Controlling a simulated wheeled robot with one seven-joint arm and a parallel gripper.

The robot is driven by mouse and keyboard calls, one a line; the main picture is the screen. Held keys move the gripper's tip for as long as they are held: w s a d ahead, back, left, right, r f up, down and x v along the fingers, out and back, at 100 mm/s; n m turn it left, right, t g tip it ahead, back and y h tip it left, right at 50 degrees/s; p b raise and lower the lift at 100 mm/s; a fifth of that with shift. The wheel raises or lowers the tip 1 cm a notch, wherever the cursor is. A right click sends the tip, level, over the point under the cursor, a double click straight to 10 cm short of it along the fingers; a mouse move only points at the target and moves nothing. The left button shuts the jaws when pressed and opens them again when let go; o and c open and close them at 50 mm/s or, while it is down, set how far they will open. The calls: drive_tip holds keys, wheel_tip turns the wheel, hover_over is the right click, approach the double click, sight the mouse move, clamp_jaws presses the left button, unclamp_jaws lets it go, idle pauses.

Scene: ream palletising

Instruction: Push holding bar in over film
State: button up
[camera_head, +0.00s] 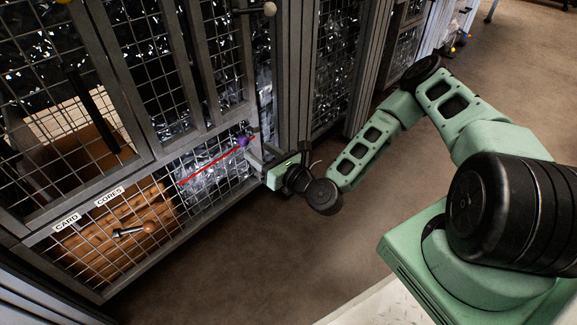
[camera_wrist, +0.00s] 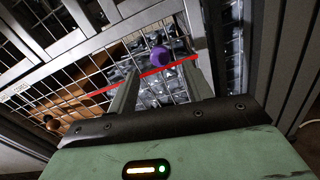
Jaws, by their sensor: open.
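A thin red bar (camera_head: 208,166) with a purple knob (camera_head: 243,140) near its right end lies slantwise across the front of the lower mesh compartment. Crumpled silver film (camera_head: 212,184) shows behind the mesh there. My gripper (camera_head: 257,156) is open and close to the knob. In the wrist view, the knob (camera_wrist: 159,55) appears between the two finger ends (camera_wrist: 161,74), with the red bar (camera_wrist: 153,71) running across behind them. I see nothing held between the fingers. Whether a finger touches the bar or knob I cannot tell.
Left of the film is a brown section behind mesh, with labels CARD (camera_head: 67,221) and CORES (camera_head: 109,196) and a latch handle with a wooden knob (camera_head: 150,227). The brown floor (camera_head: 265,265) below is clear.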

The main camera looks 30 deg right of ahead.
drive_tip(key=p+v, duration=0.2)
drive_tip(key=v, duration=0.8)
drive_tip(key=shift+s+d, duration=0.15)
drive_tip(key=shift+s, duration=0.25)
drive_tip(key=a+n+g+y+p, duration=0.1)
drive_tip(key=a+n+g, duration=0.2)
drive_tip(key=n+g, duration=0.55)
drive_tip(key=a+n+g+y+p, duration=0.1)
drive_tip(key=a+n+g+y, duration=0.2)
drive_tip(key=n, duration=1)
drive_tip(key=s+a+r+n+g+h+p, duration=0.1)
drive_tip(key=s+a+r+n+g+h, duration=0.15)
drive_tip(key=s+r+n, duration=0.55)
drive_tip(key=s+a+r+n+g+h, duration=0.1)
drive_tip(key=s+r+n+h, duration=0.4)
drive_tip(key=r, duration=0.4)
drive_tip(key=s+a+r+n+g+h+p, duration=0.1)
drive_tip(key=s+r+n+g+h, duration=0.1)
drive_tip(key=s+r+n, duration=0.6)
wheel_tip(320, 180, up, 39)
drive_tip(key=w+p, duration=0.2)
drive_tip(key=p, duration=3.6)
drive_tip(key=shift+a+m, duration=0.25)
drive_tip(key=shift+m, duration=0.1)
